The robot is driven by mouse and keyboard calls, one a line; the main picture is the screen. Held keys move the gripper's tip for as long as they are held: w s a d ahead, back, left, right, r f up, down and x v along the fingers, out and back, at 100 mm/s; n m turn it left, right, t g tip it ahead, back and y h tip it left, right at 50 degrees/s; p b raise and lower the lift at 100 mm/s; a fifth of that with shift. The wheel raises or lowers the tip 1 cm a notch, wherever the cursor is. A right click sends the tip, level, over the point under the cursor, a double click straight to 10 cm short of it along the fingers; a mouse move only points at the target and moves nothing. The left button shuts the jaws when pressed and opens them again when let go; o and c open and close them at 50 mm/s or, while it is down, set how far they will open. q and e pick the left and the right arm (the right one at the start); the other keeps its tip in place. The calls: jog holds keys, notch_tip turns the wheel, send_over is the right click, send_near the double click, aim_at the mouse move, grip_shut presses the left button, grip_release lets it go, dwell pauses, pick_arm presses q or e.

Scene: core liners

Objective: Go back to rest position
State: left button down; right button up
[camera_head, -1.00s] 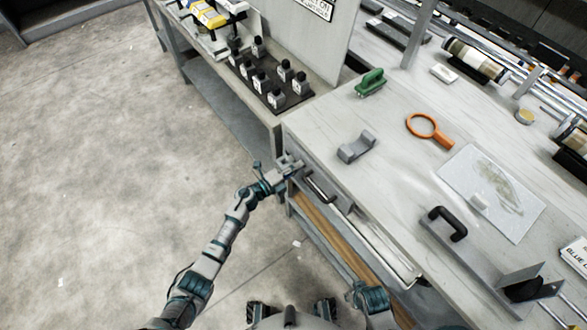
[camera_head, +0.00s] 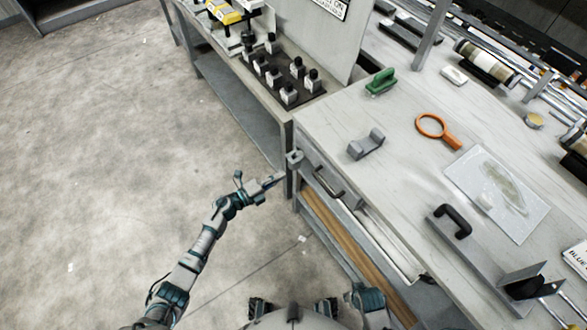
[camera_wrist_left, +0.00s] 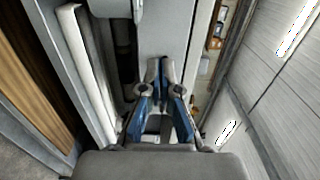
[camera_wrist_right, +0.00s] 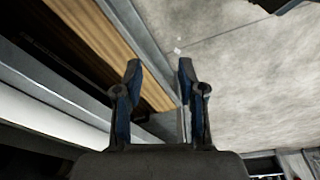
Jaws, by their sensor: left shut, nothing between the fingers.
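My left gripper (camera_head: 274,180) is just left of the workbench (camera_head: 400,185) corner, over the floor and apart from the drawer handle (camera_head: 328,184). Its fingers (camera_wrist_left: 161,68) are together and hold nothing in the left wrist view. My right gripper (camera_wrist_right: 159,72) shows in the right wrist view with its fingers apart and nothing between them. It is near the bench's lower wooden part (camera_wrist_right: 110,45). In the head view the right arm's elbow is low in front of the bench, and I cannot make out its gripper.
The floor (camera_head: 120,170) at left is clear.

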pick_arm(q)
jog(key=s+a+f+n+t+y+p, duration=0.1)
jog(key=s+a+f+n+y, duration=0.5)
jog(key=f+n, duration=0.25)
jog(key=s+a+f+n+t+y+p, duration=0.2)
jog(key=s+a+f+n+y, duration=0.2)
jog(key=a+f+n+y, duration=0.5)
jog(key=s+f+n+g, duration=0.3)
jog(key=s+f, duration=0.1)
jog(key=s, duration=0.6)
jog(key=s+a+f+n+g+p, duration=0.1)
jog(key=s+f+n+g, duration=0.2)
jog(key=s, duration=0.7)
jog(key=s+f+n+g, duration=0.3)
jog(key=s+f+g, duration=0.2)
jog(key=s, duration=0.5)
notch_tip(320, 180, down, 2)
jog(key=shift+s+a+p, duration=0.15)
jog(key=shift+s+p, duration=0.15)
pick_arm(e)
jog(key=s+f, duration=0.4)
jog(key=f, duration=0.7)
jog(key=shift+s+d+f+g, duration=0.3)
jog(key=shift+d+f, duration=0.1)
jog(key=shift+d, duration=0.05)
pick_arm(q)
jog(key=shift+w, duration=0.1)
pick_arm(e)
jog(key=shift+d, duration=0.1)
